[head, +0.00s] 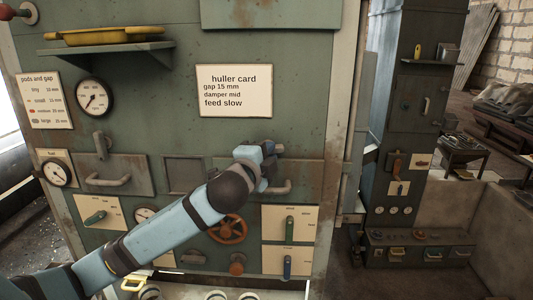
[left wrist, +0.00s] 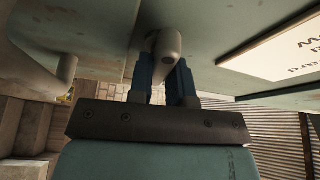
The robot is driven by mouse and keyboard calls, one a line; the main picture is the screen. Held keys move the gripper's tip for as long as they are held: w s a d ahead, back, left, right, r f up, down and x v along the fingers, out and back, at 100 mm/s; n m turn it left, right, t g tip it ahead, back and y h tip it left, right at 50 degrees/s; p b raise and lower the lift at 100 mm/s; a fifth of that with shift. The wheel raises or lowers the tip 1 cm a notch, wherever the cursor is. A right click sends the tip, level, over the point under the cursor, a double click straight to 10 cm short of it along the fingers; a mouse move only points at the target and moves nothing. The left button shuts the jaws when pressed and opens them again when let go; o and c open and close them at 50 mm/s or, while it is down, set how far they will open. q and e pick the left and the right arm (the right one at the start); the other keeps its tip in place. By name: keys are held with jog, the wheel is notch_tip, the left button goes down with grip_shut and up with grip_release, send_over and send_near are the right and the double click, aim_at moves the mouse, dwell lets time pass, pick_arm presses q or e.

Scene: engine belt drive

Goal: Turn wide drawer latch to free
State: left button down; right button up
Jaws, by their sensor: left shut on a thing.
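The wide drawer (head: 308,178) is set in the green machine front, partly covered by my left arm, with a grey bar handle (head: 283,188). My left gripper (head: 274,149) is at the drawer's upper edge. In the left wrist view my left gripper's (left wrist: 163,70) two blue fingers stand on either side of a grey latch lever (left wrist: 166,42) and are shut on it. The lever's rounded end points toward the wrist camera. In the head view the gripper and wrist hide most of the latch, so its angle is hard to tell there. My right gripper is not in view.
A smaller drawer (head: 118,175) with its own upright latch (head: 100,145) is at the left. An orange handwheel (head: 228,229) and green lever (head: 289,228) are below my arm. A shelf (head: 105,53) holds a yellow tray. A second cabinet (head: 410,100) stands to the right.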

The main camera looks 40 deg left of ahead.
pick_arm(q)
jog(key=shift+m+g, duration=0.3)
jog(key=shift+m, duration=0.5)
jog(key=c, duration=1.1)
grip_release()
jog(key=shift+o, duration=0.2)
